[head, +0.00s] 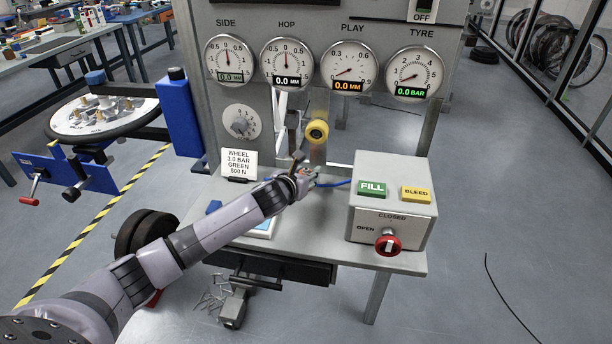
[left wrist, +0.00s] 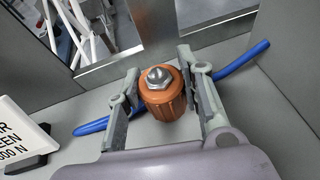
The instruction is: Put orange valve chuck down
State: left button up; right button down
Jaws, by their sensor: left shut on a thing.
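The orange valve chuck (left wrist: 166,98) is a ribbed orange cylinder with a silver hex tip, seen in the left wrist view. My left gripper (left wrist: 158,72) is shut on it, one finger on each side. In the head view my left gripper (head: 303,178) is over the grey bench top (head: 320,222), left of the fill box; the chuck is mostly hidden there. A blue hose (left wrist: 240,62) runs behind the chuck on both sides. I cannot tell whether the chuck touches the bench. My right gripper is not in view.
The fill box (head: 391,205) with a red knob (head: 388,243) stands on the right of the bench. A white sign (head: 239,164) stands at the left. A yellow roller (head: 317,130) is above and behind the gripper. Several gauges (head: 348,67) line the panel above.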

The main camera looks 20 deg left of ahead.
pick_arm(q)
jog(key=o, duration=1.3)
jog(key=shift+f, duration=0.15)
jog(key=shift+c, duration=0.2)
jog(key=v, duration=1.2)
